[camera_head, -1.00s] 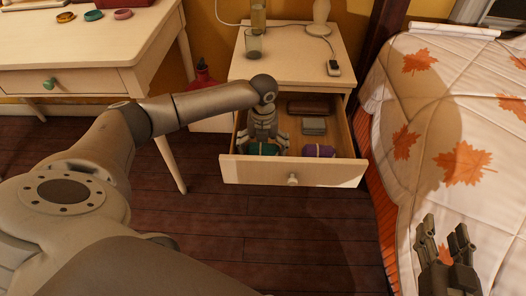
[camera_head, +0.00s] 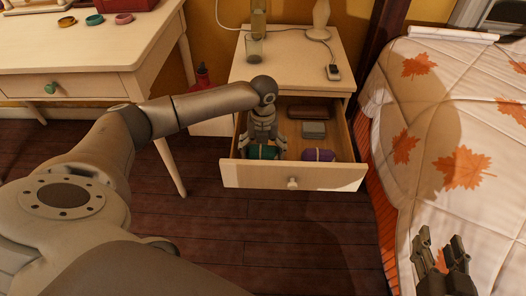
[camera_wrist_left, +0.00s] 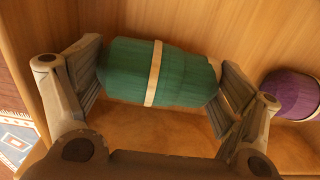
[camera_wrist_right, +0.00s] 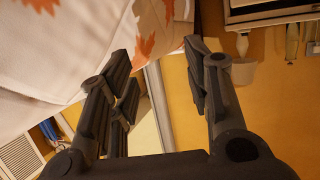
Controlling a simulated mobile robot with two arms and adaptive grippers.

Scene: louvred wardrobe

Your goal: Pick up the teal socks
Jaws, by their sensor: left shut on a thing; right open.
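The teal socks (camera_head: 262,152) are a rolled bundle with a pale band, in the front left of the open nightstand drawer (camera_head: 335,178). In the left wrist view the teal socks (camera_wrist_left: 182,75) lie lengthwise between the fingers of my left gripper (camera_wrist_left: 165,85), with a finger pad against each end. My left gripper (camera_head: 263,146) reaches down into the drawer from above and is shut on them. Whether the socks are clear of the drawer floor I cannot tell. My right gripper (camera_head: 440,250) is open and empty over the bed; it also shows in the right wrist view (camera_wrist_right: 162,75).
Purple socks (camera_head: 319,155) lie to the right in the drawer, with a grey box (camera_head: 313,130) and a brown case (camera_head: 308,112) behind. The nightstand top (camera_head: 290,65) holds a glass, lamp and phone. The bed (camera_head: 430,130) borders the right, the desk (camera_head: 90,60) the left.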

